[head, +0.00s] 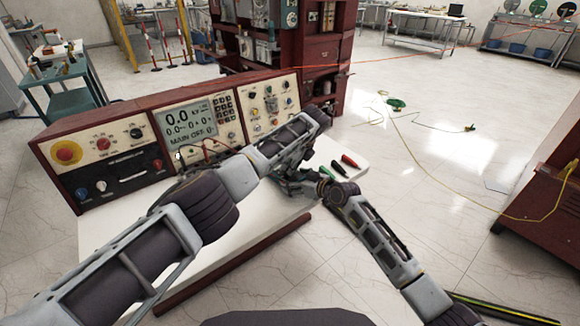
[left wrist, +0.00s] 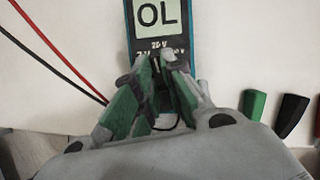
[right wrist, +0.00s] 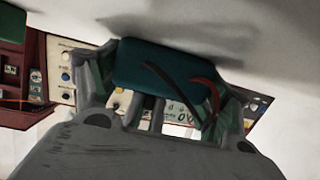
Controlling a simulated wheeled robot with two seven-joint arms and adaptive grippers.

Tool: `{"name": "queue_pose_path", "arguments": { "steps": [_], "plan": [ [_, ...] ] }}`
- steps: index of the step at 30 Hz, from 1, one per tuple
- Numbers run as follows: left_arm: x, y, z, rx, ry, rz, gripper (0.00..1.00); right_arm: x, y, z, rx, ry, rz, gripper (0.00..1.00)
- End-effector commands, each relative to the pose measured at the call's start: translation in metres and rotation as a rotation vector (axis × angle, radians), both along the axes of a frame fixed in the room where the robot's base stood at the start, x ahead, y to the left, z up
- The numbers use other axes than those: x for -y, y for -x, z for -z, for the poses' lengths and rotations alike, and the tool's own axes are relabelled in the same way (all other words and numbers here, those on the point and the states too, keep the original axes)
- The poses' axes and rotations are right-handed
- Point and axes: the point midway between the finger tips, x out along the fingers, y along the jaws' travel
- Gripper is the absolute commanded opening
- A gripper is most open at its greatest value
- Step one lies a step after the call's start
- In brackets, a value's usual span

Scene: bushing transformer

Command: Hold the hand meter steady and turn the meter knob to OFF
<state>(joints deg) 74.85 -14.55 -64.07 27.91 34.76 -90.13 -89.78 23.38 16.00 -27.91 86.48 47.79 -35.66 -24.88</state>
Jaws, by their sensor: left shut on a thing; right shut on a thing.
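The hand meter (left wrist: 159,18), dark blue-teal with a screen reading "OL", is at the top centre of the left wrist view. My left gripper (left wrist: 155,62) points at its dial, with fingertips close together just below the printed "20V". They are shut on the knob, which they mostly hide, so its setting cannot be read. In the right wrist view my right gripper (right wrist: 160,88) is shut on the teal meter body (right wrist: 165,62), one finger on each side. In the head view my arms hide most of the meter, and both grippers meet over the white bench.
A red-framed console (head: 160,150) with screen and knobs stands along the back of the white bench (head: 110,240). Red and black leads (left wrist: 62,50) run left of the meter. Green (left wrist: 255,105) and black (left wrist: 291,115) handles lie to its right. The bench's front left is clear.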

Motion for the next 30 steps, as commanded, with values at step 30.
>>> {"name": "queue_pose_path", "arguments": {
  "steps": [30],
  "plan": [
    [-0.0037,-0.0012,0.0019,0.003,-0.006,-0.078,0.33,-0.0026,0.0018,-0.0002,-0.001,-0.001,-0.005,0.39]
  ]
}}
